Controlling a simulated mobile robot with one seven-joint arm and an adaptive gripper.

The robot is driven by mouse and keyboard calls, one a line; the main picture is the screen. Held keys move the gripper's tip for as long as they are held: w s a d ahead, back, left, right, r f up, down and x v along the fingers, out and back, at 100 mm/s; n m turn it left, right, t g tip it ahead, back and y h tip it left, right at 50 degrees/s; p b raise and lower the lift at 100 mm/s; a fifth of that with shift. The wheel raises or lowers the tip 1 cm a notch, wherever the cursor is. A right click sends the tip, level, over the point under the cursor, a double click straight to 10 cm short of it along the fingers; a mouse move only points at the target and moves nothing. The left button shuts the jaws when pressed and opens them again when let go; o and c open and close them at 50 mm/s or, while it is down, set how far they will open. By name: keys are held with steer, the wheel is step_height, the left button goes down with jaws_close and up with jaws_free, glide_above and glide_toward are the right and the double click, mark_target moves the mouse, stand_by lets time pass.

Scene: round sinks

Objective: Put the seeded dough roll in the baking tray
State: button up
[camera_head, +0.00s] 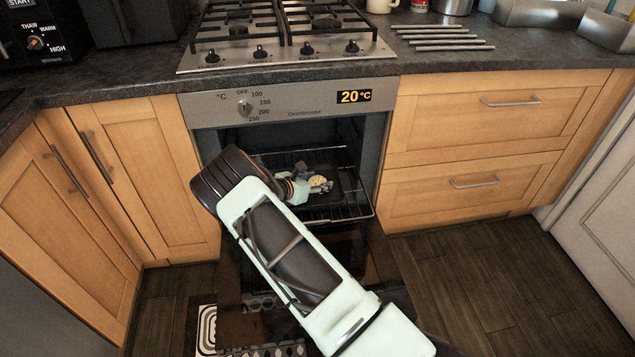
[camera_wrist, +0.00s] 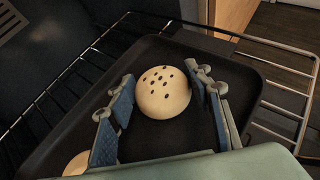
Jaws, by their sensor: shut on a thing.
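The seeded dough roll (camera_wrist: 163,92) is pale and round with dark seeds on top. It sits between the two blue-padded fingers of my gripper (camera_wrist: 160,84), which is shut on it. The black baking tray (camera_wrist: 245,85) lies beneath the roll on a wire oven rack; I cannot tell whether the roll touches it. In the head view my gripper (camera_head: 308,184) reaches into the open oven, with the pale roll (camera_head: 319,181) at its fingertips over the dark tray. A second pale round piece (camera_wrist: 77,164) shows at the lower left of the tray, partly hidden.
The wire rack (camera_wrist: 285,108) extends past the tray on both sides. The oven (camera_head: 290,103) is open, with its door lowered beneath my arm. Wooden drawers (camera_head: 475,180) stand to the right and cabinets (camera_head: 150,160) to the left. The hob (camera_head: 285,35) is above.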

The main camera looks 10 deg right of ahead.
steer(key=shift+f, duration=0.1)
steer(key=shift+f, duration=0.15)
steer(key=o, duration=1.3)
steer(key=shift+c, duration=0.2)
steer(key=shift+s+a+r, duration=0.1)
steer(key=shift+a+r, duration=0.05)
steer(key=shift+r, duration=0.25)
steer(key=p+v, duration=0.2)
steer(key=v, duration=0.9)
steer(key=shift+s+a+p, duration=0.2)
steer(key=shift+s+p, duration=0.05)
steer(key=shift+p, duration=0.1)
